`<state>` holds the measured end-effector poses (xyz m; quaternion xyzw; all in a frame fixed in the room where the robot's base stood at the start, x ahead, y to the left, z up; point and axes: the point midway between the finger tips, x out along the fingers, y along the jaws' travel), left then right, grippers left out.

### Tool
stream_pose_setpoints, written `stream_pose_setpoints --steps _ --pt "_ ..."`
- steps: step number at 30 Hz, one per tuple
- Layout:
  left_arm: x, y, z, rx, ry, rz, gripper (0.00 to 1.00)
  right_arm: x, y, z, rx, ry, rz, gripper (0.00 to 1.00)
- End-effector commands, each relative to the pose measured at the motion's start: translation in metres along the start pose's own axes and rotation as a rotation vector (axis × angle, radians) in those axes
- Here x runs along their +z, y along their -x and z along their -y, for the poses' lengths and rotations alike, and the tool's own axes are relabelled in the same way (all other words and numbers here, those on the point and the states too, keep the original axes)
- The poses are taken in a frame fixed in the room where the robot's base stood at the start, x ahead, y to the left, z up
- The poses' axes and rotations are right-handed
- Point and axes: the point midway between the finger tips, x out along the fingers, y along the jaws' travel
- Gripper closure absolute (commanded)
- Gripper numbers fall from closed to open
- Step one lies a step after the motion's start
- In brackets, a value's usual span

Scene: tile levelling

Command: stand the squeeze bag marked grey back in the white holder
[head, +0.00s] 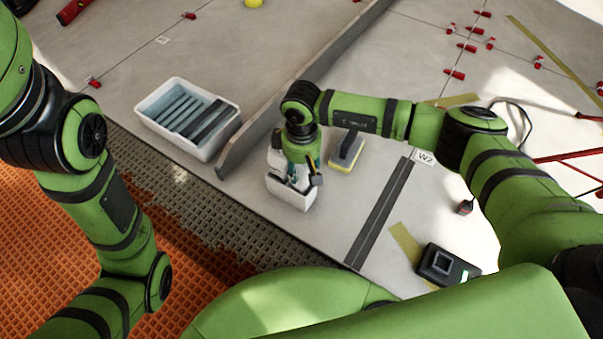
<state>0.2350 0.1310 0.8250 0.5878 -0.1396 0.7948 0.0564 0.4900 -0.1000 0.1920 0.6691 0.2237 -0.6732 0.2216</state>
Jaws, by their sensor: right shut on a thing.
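The white holder (291,201) stands upright on the pale tiled floor near the middle of the view. My right gripper (298,178) points down directly over it and is shut on what appears to be the squeeze bag. The gripper and wrist hide most of the bag, and I cannot read its grey marking. A pale upright piece shows at the left of the wrist; I cannot tell if it is bag or holder. Whether the bag touches the holder's bottom is hidden. My left arm hangs at the left; its gripper is out of view.
A white tub (228,136) with grey strips inside stands to the left. A long grey straightedge (262,122) runs behind the holder. A yellow-bottomed sponge float (346,151) lies just right. A black box (447,264) sits at lower right. Orange matting (200,285) covers the lower left.

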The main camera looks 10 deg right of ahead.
Motion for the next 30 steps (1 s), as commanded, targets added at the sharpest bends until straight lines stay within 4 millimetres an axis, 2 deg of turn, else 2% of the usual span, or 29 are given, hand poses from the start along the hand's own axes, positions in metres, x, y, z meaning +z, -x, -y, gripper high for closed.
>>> stream_pose_setpoints --steps 1,3,14,15,16,17,26,30 --pt "-0.0029 0.0062 -0.0019 -0.001 0.001 -0.002 0.60 -0.0004 -0.0121 0.0008 -0.002 0.000 -0.001 0.88" --pt "-0.0036 0.0063 -0.0026 -0.001 0.002 -0.003 0.60 -0.0009 -0.0164 0.0006 -0.002 0.001 -0.002 0.88" --pt "-0.0041 0.0088 -0.0035 -0.001 0.002 -0.002 0.60 -0.0009 -0.0194 0.0002 -0.001 0.001 -0.002 0.88" --pt "-0.0038 0.0078 -0.0034 -0.001 0.003 -0.001 0.60 -0.0004 -0.0192 0.0003 -0.001 0.001 -0.001 0.49" --pt "-0.0036 0.0073 -0.0033 -0.001 0.003 -0.001 0.60 -0.0003 -0.0186 0.0003 -0.001 0.001 0.000 0.38" --pt "-0.0035 0.0072 -0.0033 -0.001 0.003 -0.001 0.60 -0.0002 -0.0186 0.0003 -0.001 0.001 0.000 0.34" --pt "-0.0035 0.0068 -0.0034 -0.001 0.004 -0.001 0.60 -0.0001 -0.0184 0.0002 -0.001 0.001 0.000 0.34" --pt "-0.0021 -0.0003 -0.0021 -0.001 0.005 -0.004 0.60 -0.0002 -0.0105 0.0002 -0.001 0.001 -0.001 0.34"
